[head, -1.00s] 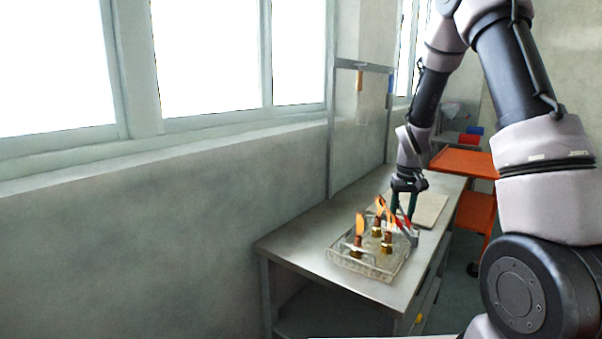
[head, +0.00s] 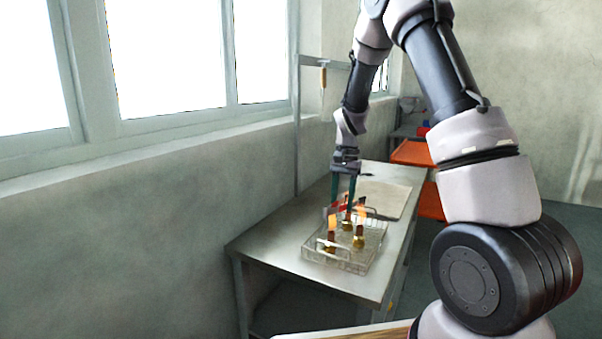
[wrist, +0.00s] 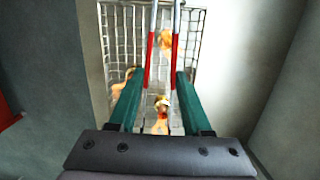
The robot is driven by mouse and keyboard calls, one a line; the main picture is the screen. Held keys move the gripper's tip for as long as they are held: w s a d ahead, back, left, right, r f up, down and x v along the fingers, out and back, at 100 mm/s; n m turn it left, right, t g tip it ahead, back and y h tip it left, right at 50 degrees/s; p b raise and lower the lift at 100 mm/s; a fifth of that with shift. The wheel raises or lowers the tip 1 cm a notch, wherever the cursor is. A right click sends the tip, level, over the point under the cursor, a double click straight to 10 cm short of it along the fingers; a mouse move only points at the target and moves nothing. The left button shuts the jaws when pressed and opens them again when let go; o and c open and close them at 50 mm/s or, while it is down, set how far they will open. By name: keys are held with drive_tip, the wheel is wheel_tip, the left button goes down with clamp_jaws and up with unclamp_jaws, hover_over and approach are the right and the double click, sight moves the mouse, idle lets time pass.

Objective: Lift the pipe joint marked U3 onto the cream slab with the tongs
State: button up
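A wire mesh basket (head: 350,264) on the metal table holds several brass pipe joints with orange tags. One stands at the near left (head: 330,243), one at the right (head: 359,238), one further back (head: 347,222). No mark U3 is readable. The cream slab (head: 392,199) lies flat behind the basket. My gripper (head: 344,205), with green fingers, points down over the basket's back edge. In the wrist view the red-gripped steel tongs (wrist: 149,60) run between its fingertips (wrist: 160,78). Whether the fingers press on the tongs is unclear. The slab is not recognisable there.
The metal table (head: 275,245) stands along the wall under the windows, with bare top left of the basket. An upright post with a crossbar (head: 297,130) stands by the wall. An orange cart (head: 412,153) is beyond the table.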

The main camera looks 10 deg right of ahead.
drive_tip(key=a+r+m+t+y, duration=0.4)
drive_tip(key=a+r+m, duration=0.5)
drive_tip(key=a+m, duration=0.3)
drive_tip(key=shift+w+m+y, duration=0.25)
drive_tip(key=shift+m+y, duration=0.65)
drive_tip(key=shift+m, duration=0.3)
drive_tip(key=shift+f, duration=0.2)
wheel_tip(320, 180, down, 10)
drive_tip(key=shift+r, duration=0.15)
